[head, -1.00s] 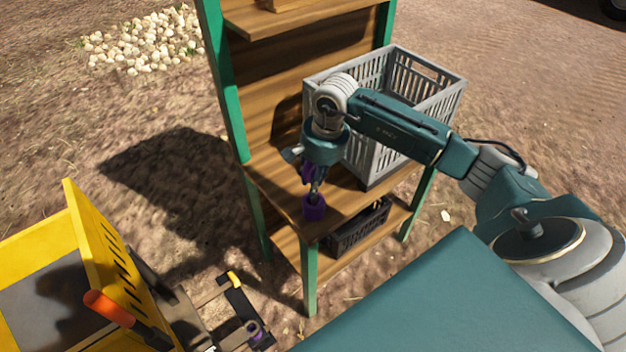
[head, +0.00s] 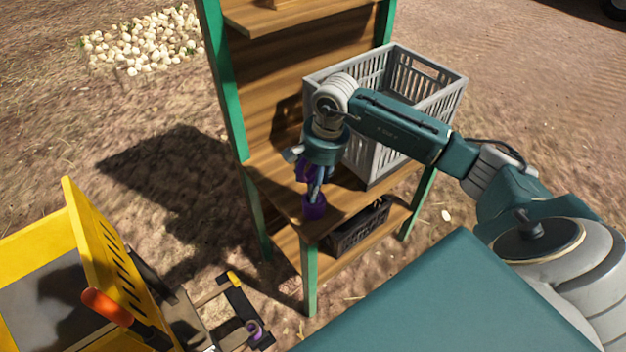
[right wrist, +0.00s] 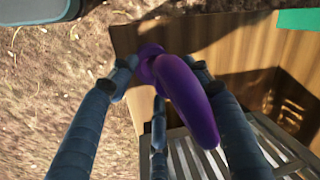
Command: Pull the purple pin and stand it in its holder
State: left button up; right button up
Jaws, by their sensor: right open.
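The purple pin (head: 302,172) stands roughly upright at the front corner of the wooden shelf, over the purple holder (head: 314,208). In the right wrist view the pin's thick curved purple handle (right wrist: 187,92) lies between my spread fingers. My right gripper (head: 314,190) is open around the pin, pointing down just above the holder. In the right wrist view the right gripper (right wrist: 160,68) has fingers on both sides of the pin. How deep the pin sits in the holder is hidden. My left gripper is not in view.
A grey crate (head: 352,148) stands on the shelf beside my right arm. A black crate (head: 360,228) sits on the lower shelf. A yellow machine (head: 98,255) with an orange handle (head: 107,307) is at the lower left, with a small purple ring (head: 254,329) near it.

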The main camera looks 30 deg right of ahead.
notch_tip(320, 180, up, 12)
jog(key=s+d, duration=0.1)
jog(key=shift+s, duration=0.4)
